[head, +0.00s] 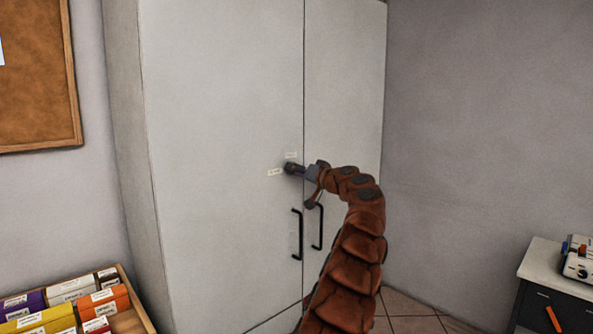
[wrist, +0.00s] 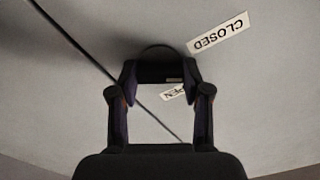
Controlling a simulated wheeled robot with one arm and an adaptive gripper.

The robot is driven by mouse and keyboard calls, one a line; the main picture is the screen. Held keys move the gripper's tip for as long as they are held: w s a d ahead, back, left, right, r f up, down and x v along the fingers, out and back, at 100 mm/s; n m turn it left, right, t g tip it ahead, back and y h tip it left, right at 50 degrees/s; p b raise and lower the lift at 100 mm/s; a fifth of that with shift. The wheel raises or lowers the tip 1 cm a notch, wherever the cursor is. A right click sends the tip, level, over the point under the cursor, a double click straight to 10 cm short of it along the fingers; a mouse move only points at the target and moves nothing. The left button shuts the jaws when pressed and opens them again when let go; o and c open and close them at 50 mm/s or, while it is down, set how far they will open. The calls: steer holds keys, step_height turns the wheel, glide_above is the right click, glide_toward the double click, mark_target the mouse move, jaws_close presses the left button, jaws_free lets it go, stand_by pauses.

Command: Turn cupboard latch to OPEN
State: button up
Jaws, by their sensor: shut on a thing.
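The cupboard latch (head: 290,168) is a small dark knob on the left door of the tall pale cupboard (head: 220,90), just left of the seam between the doors. My gripper (head: 302,170) reaches it from the right. In the wrist view my gripper (wrist: 161,74) has its two fingers on either side of the dark latch (wrist: 158,55), shut on it. A CLOSED label (wrist: 218,33) shows upside down beside the latch, clear of the fingers. An OPEN label (wrist: 180,92) shows between the fingers, partly hidden. Which way the latch points is hard to tell.
Two black door handles (head: 297,235) hang below the latch, close to my arm. A wooden tray of boxes (head: 130,318) stands at lower left. A dark cabinet (head: 550,305) with a device on top stands at lower right. A cork board (head: 38,80) hangs on the left wall.

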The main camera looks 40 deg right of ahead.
steer(key=m+p, duration=0.6)
steer(key=m, duration=0.6)
stand_by(0.6)
steer(key=o, duration=1.2)
steer(key=shift+c, duration=0.2)
steer(key=s, duration=1.2)
